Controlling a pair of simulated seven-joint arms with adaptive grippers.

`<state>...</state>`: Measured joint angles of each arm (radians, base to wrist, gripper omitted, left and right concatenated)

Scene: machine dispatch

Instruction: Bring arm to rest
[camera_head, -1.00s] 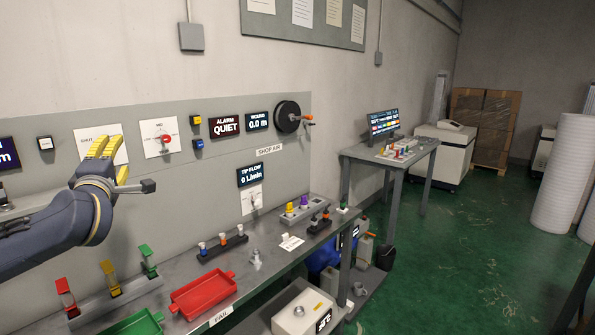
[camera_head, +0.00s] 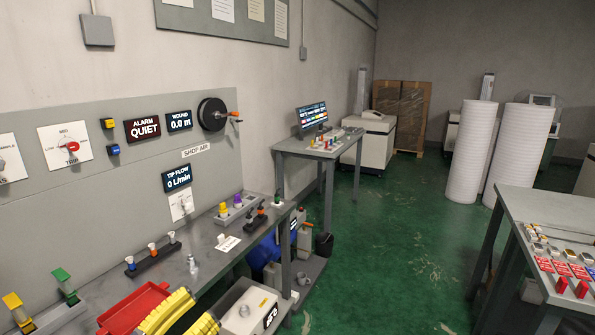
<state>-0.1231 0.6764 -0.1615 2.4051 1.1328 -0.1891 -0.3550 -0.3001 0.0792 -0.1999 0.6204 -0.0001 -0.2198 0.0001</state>
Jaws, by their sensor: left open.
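The rest of my left arm is out of the frame. My right gripper is not in view.
The grey bench (camera_head: 212,262) along the wall carries a dark holder (camera_head: 153,259) with several small pieces, and coloured clips (camera_head: 65,285). A second table (camera_head: 505,210) stands at the right with red and white items.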

